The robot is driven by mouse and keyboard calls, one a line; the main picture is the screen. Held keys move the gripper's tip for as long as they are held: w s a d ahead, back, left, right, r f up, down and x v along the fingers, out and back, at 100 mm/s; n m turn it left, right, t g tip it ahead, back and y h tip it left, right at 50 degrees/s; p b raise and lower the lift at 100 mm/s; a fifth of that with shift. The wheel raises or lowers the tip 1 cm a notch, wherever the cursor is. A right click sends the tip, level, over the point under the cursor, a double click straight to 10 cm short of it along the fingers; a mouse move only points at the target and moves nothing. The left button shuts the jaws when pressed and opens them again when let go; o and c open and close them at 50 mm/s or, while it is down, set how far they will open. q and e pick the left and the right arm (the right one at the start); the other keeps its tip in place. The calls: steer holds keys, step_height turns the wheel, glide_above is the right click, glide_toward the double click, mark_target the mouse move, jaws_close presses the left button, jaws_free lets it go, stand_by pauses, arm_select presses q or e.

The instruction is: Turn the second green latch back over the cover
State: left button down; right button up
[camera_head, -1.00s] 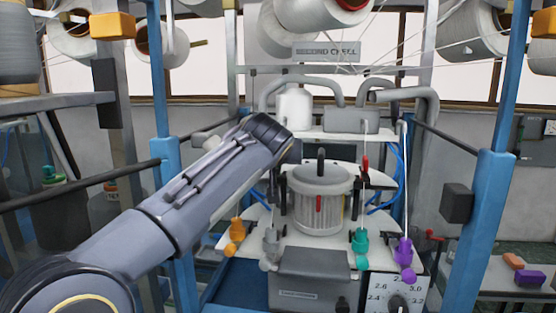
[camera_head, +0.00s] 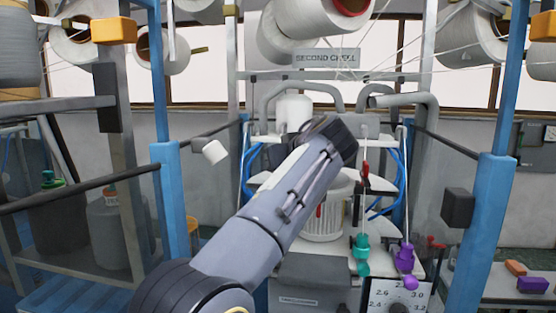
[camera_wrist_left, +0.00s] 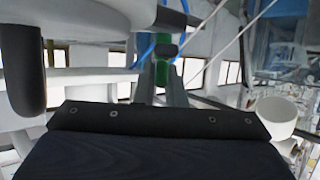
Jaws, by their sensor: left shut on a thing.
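A green piece, apparently the latch (camera_wrist_left: 162,73), shows in the left wrist view between the fingers of my left gripper (camera_wrist_left: 165,84), which is shut on it. In the head view my left forearm reaches up and right across the machine and hides the gripper tips and the green latch. The ribbed grey drum (camera_head: 322,222) stands under the wrist and is partly covered by the arm. Which part is the cover, and how the latch lies on it, I cannot tell. My right gripper is in neither view.
A teal yarn piece (camera_head: 362,254) and a purple one (camera_head: 406,257) hang at the right front. A red-tipped rod (camera_head: 365,175) stands beside my wrist. Blue posts (camera_head: 488,215) flank the machine.

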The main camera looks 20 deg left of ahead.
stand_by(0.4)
arm_select(q)
steer(key=c, duration=1.5)
jaws_free()
steer(key=b+v, duration=0.1)
steer(key=v, duration=0.6)
steer(key=shift+s+d, duration=0.25)
steer(key=shift+d, duration=0.05)
steer(key=shift+r, duration=0.15)
